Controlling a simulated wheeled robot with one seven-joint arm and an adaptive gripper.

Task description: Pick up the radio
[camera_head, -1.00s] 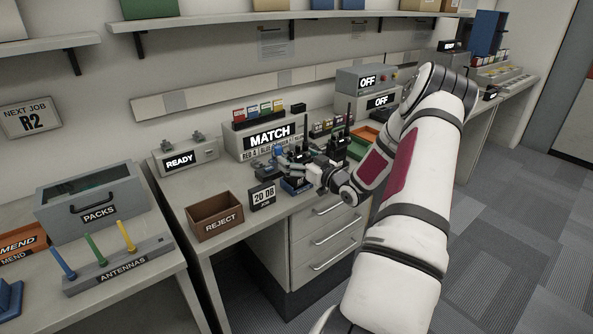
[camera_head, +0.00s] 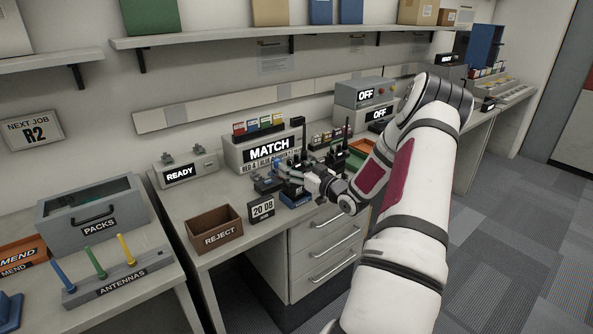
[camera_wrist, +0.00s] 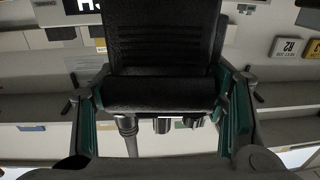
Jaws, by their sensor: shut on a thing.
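The radio (camera_wrist: 162,50) is a black, ribbed block filling the upper middle of the wrist view. A dark antenna stub and short knobs stick out from its lower edge in that picture. My gripper (camera_wrist: 165,108) is shut on the radio, with a teal-lined finger against each side. In the head view my gripper (camera_head: 283,168) is above the workbench, in front of the MATCH box (camera_head: 270,151). The radio's outline is hard to make out there among dark parts.
The brown REJECT bin (camera_head: 214,231) stands at the bench's front left. The READY box (camera_head: 186,170) is behind it. More radios and an orange tray (camera_head: 361,147) are to the right.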

